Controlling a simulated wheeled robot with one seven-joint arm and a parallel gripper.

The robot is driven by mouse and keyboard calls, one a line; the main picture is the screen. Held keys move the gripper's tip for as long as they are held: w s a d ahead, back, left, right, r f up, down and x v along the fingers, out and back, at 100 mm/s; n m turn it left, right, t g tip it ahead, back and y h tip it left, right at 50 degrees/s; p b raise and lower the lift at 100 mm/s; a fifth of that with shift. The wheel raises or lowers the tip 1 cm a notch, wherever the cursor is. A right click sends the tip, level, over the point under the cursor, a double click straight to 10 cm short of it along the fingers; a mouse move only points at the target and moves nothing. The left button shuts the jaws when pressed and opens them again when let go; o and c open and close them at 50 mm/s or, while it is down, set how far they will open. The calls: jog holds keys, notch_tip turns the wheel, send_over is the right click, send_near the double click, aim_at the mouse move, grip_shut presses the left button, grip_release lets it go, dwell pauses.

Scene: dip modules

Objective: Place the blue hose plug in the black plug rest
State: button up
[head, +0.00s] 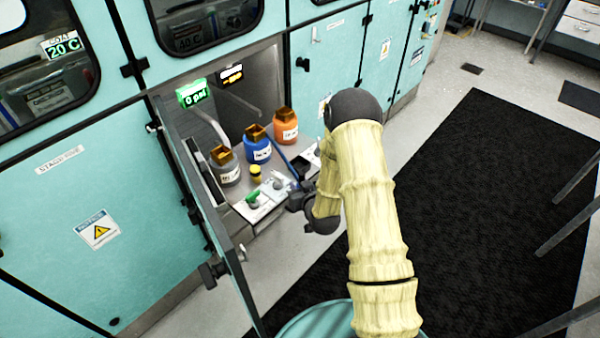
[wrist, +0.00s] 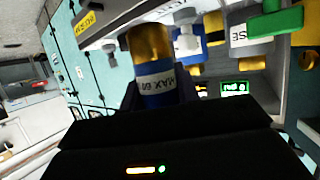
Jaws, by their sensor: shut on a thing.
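My gripper (wrist: 160,100) is shut on the blue hose plug (wrist: 157,82), which has a gold-coloured end and a white label reading "MAX 60". The plug points away from my dark gripper body, towards the bay's fittings. In the head view my gripper (head: 298,198) is at the front edge of the open bay, beside the valve panel. A blue hose (head: 284,160) runs down towards it there. The plug itself is hard to make out in the head view. I cannot clearly identify the black plug rest in either view.
Grey (head: 226,172), blue (head: 258,151) and orange (head: 286,131) jars stand in the bay. A green valve handle (head: 252,197) and white valve (head: 278,181) sit on the front panel. An open cabinet door (head: 212,205) stands to the left.

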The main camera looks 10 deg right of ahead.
jog(key=w+d+r+n+y+b, duration=0.1)
jog(key=w+r+y+b, duration=0.1)
jog(key=w, duration=0.6)
jog(key=w+d+r+n+g+y+b, duration=0.1)
jog(key=w+r+n+b, duration=0.1)
jog(key=w+r+b, duration=0.3)
jog(key=w, duration=0.3)
jog(key=shift+w+r+y, duration=0.2)
jog(key=shift+w+y, duration=0.05)
jog(key=shift+y, duration=0.15)
notch_tip(320, 180, down, 6)
jog(key=shift+d+f+b, duration=0.15)
jog(key=shift+b, duration=0.4)
jog(key=shift+s+f, duration=0.1)
jog(key=shift+f, duration=0.05)
jog(key=shift+f, duration=1.75)
